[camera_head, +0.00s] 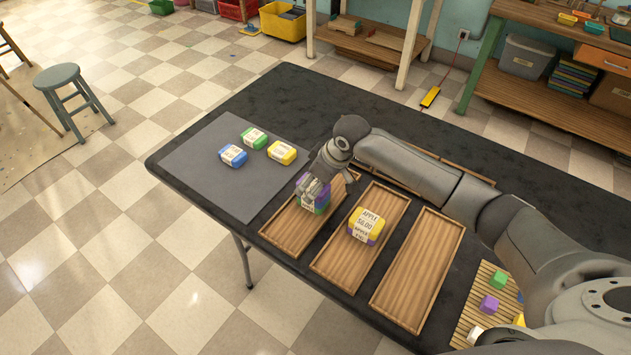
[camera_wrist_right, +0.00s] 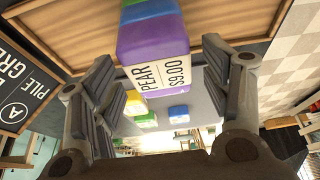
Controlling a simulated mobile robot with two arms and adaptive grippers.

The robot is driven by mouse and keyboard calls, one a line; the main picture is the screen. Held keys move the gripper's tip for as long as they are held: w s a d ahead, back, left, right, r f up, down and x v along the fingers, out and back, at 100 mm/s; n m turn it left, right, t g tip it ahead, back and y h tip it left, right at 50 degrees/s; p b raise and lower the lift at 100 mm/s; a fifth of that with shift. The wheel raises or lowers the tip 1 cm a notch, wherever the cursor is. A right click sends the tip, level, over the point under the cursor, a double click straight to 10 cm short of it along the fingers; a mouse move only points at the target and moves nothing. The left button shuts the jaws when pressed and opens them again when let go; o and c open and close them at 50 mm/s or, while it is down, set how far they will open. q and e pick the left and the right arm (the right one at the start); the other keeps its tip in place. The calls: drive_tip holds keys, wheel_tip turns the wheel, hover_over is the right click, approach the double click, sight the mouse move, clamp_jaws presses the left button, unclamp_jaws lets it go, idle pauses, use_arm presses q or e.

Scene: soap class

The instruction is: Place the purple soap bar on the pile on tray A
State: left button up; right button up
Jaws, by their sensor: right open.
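The purple soap bar (camera_wrist_right: 138,42), labelled PEAR $9.00, sits on top of a pile with a blue bar (camera_wrist_right: 146,11) and a green bar below it. The pile stands on tray A (camera_head: 288,236), the leftmost wooden tray, also seen in the right wrist view (camera_wrist_right: 75,42). My right gripper (camera_head: 316,188) is over this pile. In the right wrist view its fingers (camera_wrist_right: 175,90) stand apart on either side of the purple bar, with gaps showing. In the head view the gripper hides part of the pile. My left gripper is out of view.
The middle tray (camera_head: 330,270) holds a yellow and purple pile (camera_head: 366,225). The right tray (camera_head: 418,270) is empty. Blue, green and yellow bars lie on the grey mat (camera_head: 225,190). A dark sign (camera_wrist_right: 28,85) marked A stands beside tray A. Small blocks (camera_head: 489,304) lie on a slatted mat.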

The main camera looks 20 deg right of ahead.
drive_tip(key=v, duration=1.2)
drive_tip(key=shift+s, duration=0.15)
